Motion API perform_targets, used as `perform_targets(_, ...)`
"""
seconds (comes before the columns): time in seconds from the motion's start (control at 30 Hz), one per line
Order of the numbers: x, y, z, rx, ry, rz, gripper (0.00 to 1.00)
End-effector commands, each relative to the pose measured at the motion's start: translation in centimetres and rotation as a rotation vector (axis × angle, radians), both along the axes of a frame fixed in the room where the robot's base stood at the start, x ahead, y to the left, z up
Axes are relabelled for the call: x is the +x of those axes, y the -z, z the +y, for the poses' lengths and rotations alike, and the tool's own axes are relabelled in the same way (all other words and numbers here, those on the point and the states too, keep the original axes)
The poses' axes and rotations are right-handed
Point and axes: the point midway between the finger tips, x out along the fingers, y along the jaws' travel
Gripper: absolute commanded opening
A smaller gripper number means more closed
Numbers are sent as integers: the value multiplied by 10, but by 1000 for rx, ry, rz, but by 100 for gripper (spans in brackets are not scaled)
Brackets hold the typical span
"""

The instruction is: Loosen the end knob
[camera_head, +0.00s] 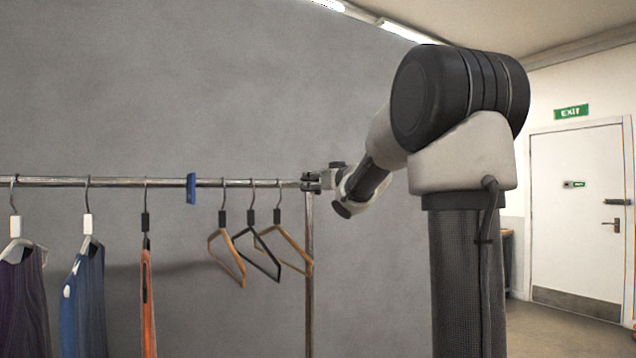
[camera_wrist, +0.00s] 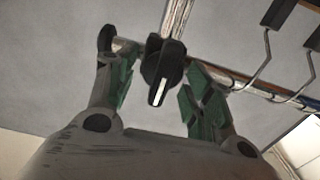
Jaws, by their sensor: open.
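The end knob (camera_wrist: 162,72) is black with a pale stripe, and it sits at the corner of the rail in the wrist view. My gripper (camera_wrist: 158,88) is open, with one greenish-padded finger on each side of the knob. Neither finger clearly touches it. In the head view my gripper (camera_head: 313,181) is at the right end of the clothes rail (camera_head: 110,181), at the top of the upright post. The knob itself is hidden or too small to make out there.
Three empty hangers (camera_head: 262,256) hang just left of the post (camera_head: 309,270). A blue tag (camera_head: 191,188) and several garments (camera_head: 85,300) are further left. A grey wall (camera_head: 200,90) stands behind. A white door (camera_head: 578,210) is at the far right.

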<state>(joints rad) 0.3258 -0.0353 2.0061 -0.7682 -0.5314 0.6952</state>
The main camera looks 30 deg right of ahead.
Motion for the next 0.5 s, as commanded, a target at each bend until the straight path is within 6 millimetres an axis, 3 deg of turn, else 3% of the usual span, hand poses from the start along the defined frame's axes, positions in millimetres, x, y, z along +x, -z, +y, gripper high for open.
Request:
perform_targets(0.07,0,0,0,0,0,0,50)
perform_targets(0.27,0,0,0,0,0,0,14)
perform_targets(0.5,0,0,0,-9,0,0,12)
